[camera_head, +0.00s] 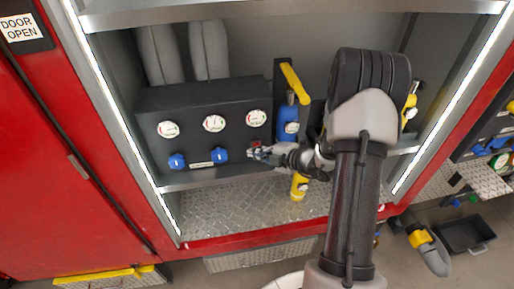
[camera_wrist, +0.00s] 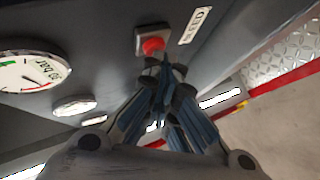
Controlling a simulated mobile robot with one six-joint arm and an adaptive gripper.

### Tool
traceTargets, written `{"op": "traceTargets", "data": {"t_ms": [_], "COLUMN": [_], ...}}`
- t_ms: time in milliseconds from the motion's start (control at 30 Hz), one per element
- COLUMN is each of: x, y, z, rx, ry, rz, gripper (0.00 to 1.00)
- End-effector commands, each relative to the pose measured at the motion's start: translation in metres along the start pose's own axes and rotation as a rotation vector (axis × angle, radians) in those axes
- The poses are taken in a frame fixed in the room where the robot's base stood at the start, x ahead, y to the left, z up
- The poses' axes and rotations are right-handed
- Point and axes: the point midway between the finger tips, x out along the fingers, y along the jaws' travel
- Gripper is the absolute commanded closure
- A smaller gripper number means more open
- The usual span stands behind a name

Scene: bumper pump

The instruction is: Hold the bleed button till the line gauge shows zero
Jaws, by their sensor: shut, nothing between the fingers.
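The red bleed button (camera_wrist: 152,45) sits on a pale square plate on the dark panel, beside a BLEED label (camera_wrist: 195,25). In the head view, red shows at the panel's right end, by my gripper (camera_head: 256,152). My gripper (camera_wrist: 160,66) is shut and empty, its fingertips at the button's lower edge; I cannot tell if they touch it. A bar gauge (camera_wrist: 28,72) shows at the left of the wrist view. Three round gauges, left (camera_head: 168,129), middle (camera_head: 213,123) and right (camera_head: 256,118), sit on the panel; their readings and which is the line gauge are unclear.
Two blue knobs, left (camera_head: 177,161) and right (camera_head: 220,155), sit below the gauges. A blue cylinder (camera_head: 288,122) and a yellow-handled bar (camera_head: 294,82) stand right of the panel. Grey hoses (camera_head: 208,50) are behind. The tread-plate floor (camera_head: 235,215) lies below.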

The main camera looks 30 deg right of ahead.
Motion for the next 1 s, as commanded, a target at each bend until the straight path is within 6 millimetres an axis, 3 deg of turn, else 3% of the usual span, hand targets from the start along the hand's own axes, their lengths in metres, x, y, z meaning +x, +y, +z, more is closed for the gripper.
{"op": "traceTargets", "data": {"t_ms": [1000], "x": [-0.0068], "y": [-0.0046], "z": [-0.0050], "rx": [0.001], "ry": [0.000], "rz": [0.000], "gripper": [1.00]}}
